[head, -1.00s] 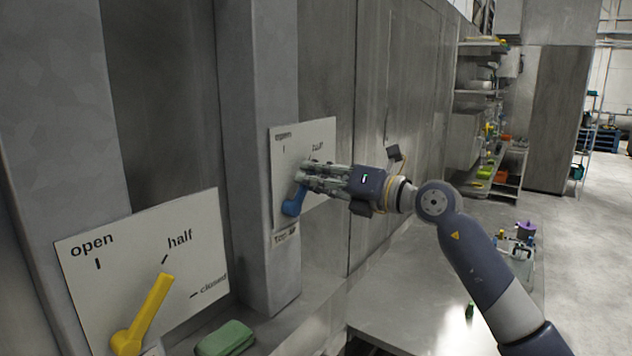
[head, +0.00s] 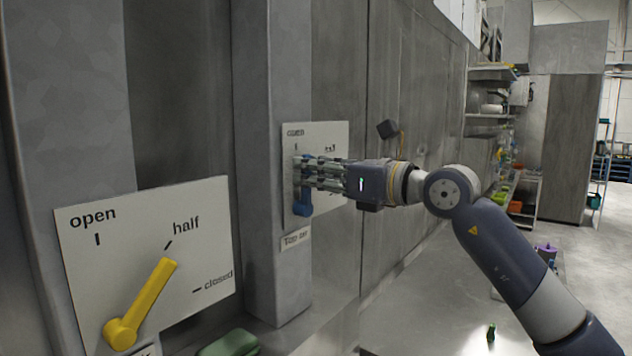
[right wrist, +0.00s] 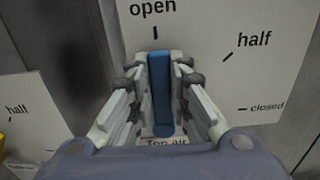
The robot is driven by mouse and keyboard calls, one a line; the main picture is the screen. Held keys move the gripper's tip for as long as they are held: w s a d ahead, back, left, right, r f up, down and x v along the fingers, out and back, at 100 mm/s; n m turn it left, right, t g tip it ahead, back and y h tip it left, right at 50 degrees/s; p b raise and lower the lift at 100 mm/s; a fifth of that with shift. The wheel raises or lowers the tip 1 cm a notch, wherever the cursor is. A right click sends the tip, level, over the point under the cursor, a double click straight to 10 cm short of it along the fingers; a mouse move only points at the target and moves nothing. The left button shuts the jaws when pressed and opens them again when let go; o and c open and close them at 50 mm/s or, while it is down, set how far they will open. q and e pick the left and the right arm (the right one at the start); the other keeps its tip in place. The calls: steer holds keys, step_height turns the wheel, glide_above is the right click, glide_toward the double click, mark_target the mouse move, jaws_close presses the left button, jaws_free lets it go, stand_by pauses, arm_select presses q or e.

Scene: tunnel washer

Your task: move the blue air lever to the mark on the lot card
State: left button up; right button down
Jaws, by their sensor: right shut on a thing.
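The blue air lever (head: 304,203) is mounted on the farther white plate (head: 330,140), above a "Top air" label (head: 296,239). My right gripper (head: 308,174) is shut on it and hides its upper part in the head view. In the right wrist view the blue lever (right wrist: 160,95) stands nearly upright between the fingers (right wrist: 160,75). Its tip points at the tick under "open", just short of it. The "half" and "closed" ticks lie to the right, clear of the lever. I see no lot card in these frames. My left gripper is not in view.
A yellow lever (head: 147,300) on the nearer plate (head: 85,260) points at its "half" tick. A green bundle (head: 230,344) lies at the bottom. Shelves (head: 490,115) stand farther back.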

steer(key=shift+s+a+f, duration=0.1)
stand_by(0.5)
steer(key=c, duration=1.5)
jaws_free()
steer(key=v, duration=1.2)
